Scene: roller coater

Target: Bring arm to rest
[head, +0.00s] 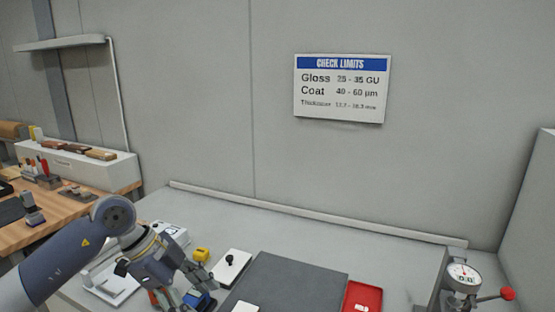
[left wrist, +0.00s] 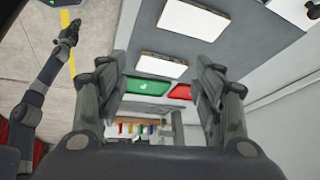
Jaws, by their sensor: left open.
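My left arm comes in from the left in the head view. Its gripper (head: 194,291) is over the left part of the grey bench, beside a small blue device (head: 199,300). In the left wrist view the fingers of my left gripper (left wrist: 161,68) are spread apart with nothing held between them. Beyond them show two white panels, one nearer (left wrist: 161,65) and one farther (left wrist: 196,20). My right arm shows only at the left of the left wrist view, its gripper (left wrist: 68,29) above the floor; its finger opening is too small to judge.
A dark mat (head: 285,283), red tray (head: 363,297), yellow device (head: 201,255), white plate with black knob (head: 232,268) and dial gauge with red-knobbed lever (head: 463,276) stand on the bench. A green tray (left wrist: 148,89) shows in the wrist view. The back strip of the bench is clear.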

